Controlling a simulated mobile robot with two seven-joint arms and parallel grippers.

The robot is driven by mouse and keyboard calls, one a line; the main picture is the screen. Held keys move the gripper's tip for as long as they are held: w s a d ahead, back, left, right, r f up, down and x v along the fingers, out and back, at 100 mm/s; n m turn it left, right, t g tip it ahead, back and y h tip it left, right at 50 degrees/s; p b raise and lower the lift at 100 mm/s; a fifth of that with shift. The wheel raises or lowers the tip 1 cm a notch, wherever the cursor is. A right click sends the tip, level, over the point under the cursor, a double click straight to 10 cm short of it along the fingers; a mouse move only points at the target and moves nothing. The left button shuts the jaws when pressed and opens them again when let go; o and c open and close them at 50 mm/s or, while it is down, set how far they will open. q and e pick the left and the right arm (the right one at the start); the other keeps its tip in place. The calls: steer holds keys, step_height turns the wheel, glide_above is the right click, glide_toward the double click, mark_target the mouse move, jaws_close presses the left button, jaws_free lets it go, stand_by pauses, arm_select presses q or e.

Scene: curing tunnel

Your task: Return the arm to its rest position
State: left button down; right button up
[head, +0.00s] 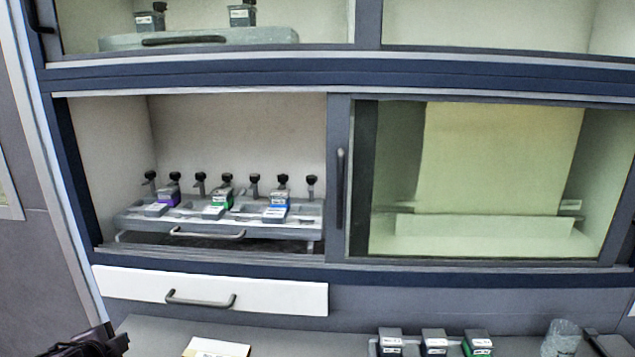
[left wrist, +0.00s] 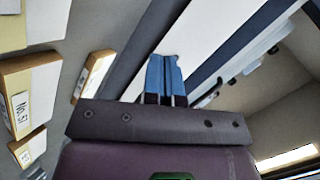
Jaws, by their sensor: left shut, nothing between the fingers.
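My left gripper (head: 118,338) is at the bottom left corner of the head view, in front of the cabinet and low beside the counter. In the left wrist view its blue fingers (left wrist: 166,75) are together with nothing between them. A dark shape (head: 610,345) at the bottom right corner of the head view may be part of my right gripper; it is too cut off to tell its jaws.
A grey tray (head: 235,232) with clamps and coloured blocks stands in the open left bay. A glass door (head: 480,180) covers the right bay. A white drawer (head: 270,297) is below. Small boxes (head: 435,341) and a clear cup (head: 562,337) stand on the counter (head: 300,335).

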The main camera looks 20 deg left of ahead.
arm_select(q)
steer(key=s+d+f+n+g, duration=0.2)
steer(key=s+d+f+n, duration=0.15)
steer(key=d, duration=0.25)
steer(key=s+d+f+n+g, duration=0.2)
steer(key=s+d+f, duration=0.25)
steer(key=d, duration=0.25)
steer(key=s+d+r+n+g+h, duration=0.1)
steer(key=s+d+n+g+h, duration=0.1)
steer(key=s+d, duration=0.35)
steer(key=s+d+r+n+g+h, duration=0.1)
steer(key=s+d+n+h, duration=0.15)
steer(key=d, duration=0.55)
steer(key=w+f+m+t, duration=0.1)
steer(key=w+f+t, duration=0.5)
steer(key=f, duration=0.5)
steer(key=shift+w+f+m+t+b, duration=0.2)
steer(key=shift+f+m+t+b, duration=0.15)
steer(key=shift+t, duration=0.45)
arm_select(e)
steer(key=shift+w+f, duration=0.15)
steer(key=shift+f, duration=0.05)
arm_select(q)
steer(key=shift+r, duration=0.1)
arm_select(e)
steer(key=shift+c, duration=0.4)
